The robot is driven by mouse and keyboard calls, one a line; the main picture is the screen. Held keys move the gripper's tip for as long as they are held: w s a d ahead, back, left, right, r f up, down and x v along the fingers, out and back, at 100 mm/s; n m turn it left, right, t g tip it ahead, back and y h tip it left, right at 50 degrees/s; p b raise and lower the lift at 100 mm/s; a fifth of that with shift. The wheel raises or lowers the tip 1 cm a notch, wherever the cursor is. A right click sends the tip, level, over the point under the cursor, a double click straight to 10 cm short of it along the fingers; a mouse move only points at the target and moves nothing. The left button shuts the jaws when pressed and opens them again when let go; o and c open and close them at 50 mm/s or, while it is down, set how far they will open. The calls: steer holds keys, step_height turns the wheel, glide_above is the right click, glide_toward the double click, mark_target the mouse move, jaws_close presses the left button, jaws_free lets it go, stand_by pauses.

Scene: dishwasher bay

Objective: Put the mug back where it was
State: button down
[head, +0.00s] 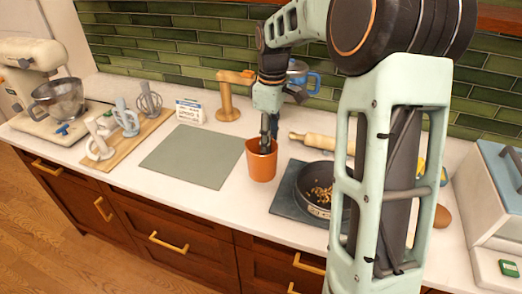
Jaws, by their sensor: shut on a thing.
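An orange cup-shaped vessel (261,164), which I take for the mug, is upright at the middle of the counter, between a grey-green mat and a dark pan. No handle shows on it. My gripper (268,143) comes down from above and is shut on it at the rim, with the fingertips partly hidden inside. I cannot tell whether its base touches the counter or hangs just above it. A blue vessel with a handle (314,82) is partly hidden behind my arm near the back wall.
The flat grey-green mat (187,158) is bare. A wooden stand (227,103) and a small sign (189,111) are behind. The pan (310,178) with food sits right, near a rolling pin (315,141). A board with utensils (101,158) and a mixer (30,75) are left.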

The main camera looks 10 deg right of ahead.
steer(key=shift+w+a+f+p, duration=0.1)
steer(key=shift+w+f+p, duration=0.1)
steer(key=shift+w+f, duration=1.15)
steer(key=shift+w+a+f+p, duration=0.2)
steer(key=shift+w+f, duration=0.55)
steer(key=shift+f, duration=1.1)
steer(key=shift+w+a+f+p, duration=0.1)
steer(key=shift+w+f+p, duration=0.15)
steer(key=shift+w+f, duration=1.1)
steer(key=shift+s+f, duration=0.3)
steer(key=shift+f, duration=0.15)
steer(key=c, duration=1.4)
jaws_free()
steer(key=r, duration=1.2)
steer(key=shift+s+r+b, duration=0.2)
steer(key=shift+s+b, duration=0.05)
steer(key=shift+b, duration=0.1)
steer(key=shift+w+d+r, duration=0.1)
